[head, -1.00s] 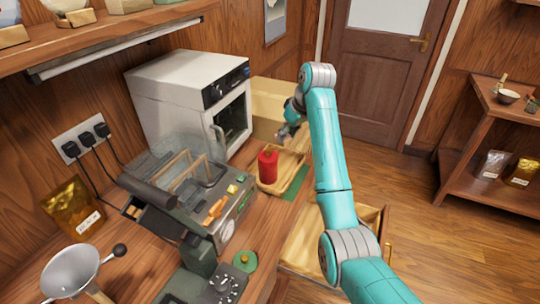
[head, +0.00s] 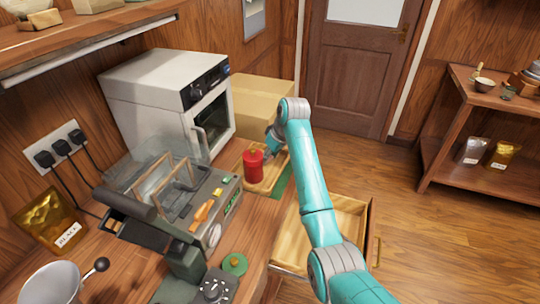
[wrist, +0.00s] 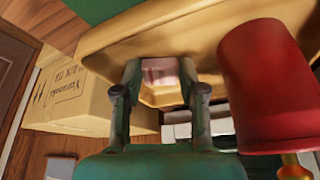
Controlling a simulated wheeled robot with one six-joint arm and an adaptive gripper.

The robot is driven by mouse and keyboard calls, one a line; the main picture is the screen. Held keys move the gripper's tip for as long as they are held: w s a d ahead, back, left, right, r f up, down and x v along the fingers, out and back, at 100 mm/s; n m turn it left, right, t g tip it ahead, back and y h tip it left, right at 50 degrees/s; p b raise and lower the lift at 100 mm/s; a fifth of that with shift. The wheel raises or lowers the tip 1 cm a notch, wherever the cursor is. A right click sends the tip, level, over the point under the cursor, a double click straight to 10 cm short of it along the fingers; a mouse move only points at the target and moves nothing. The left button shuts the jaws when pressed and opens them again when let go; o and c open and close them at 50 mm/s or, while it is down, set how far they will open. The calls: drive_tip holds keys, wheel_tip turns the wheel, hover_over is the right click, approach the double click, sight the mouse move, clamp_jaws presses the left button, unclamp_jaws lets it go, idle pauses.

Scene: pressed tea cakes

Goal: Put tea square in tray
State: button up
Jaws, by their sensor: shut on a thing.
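In the wrist view my gripper (wrist: 160,75) is shut on a small pale pinkish block, seemingly the tea square (wrist: 160,70). Its lower part and faces are partly hidden by the fingers. The wooden tray (wrist: 105,32) lies right beyond the fingertips; I cannot tell whether the block touches it. The block cannot be made out there.
A cardboard box (head: 258,100) and white oven (head: 165,95) stand behind. An open drawer (head: 345,215) juts out below the counter. A sealing machine (head: 175,205) is at left.

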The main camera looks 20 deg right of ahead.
drive_tip(key=o, duration=0.8)
drive_tip(key=shift+f, duration=0.1)
drive_tip(key=shift+c, duration=0.2)
drive_tip(key=v, duration=1.2)
drive_tip(key=shift+s, duration=0.1)
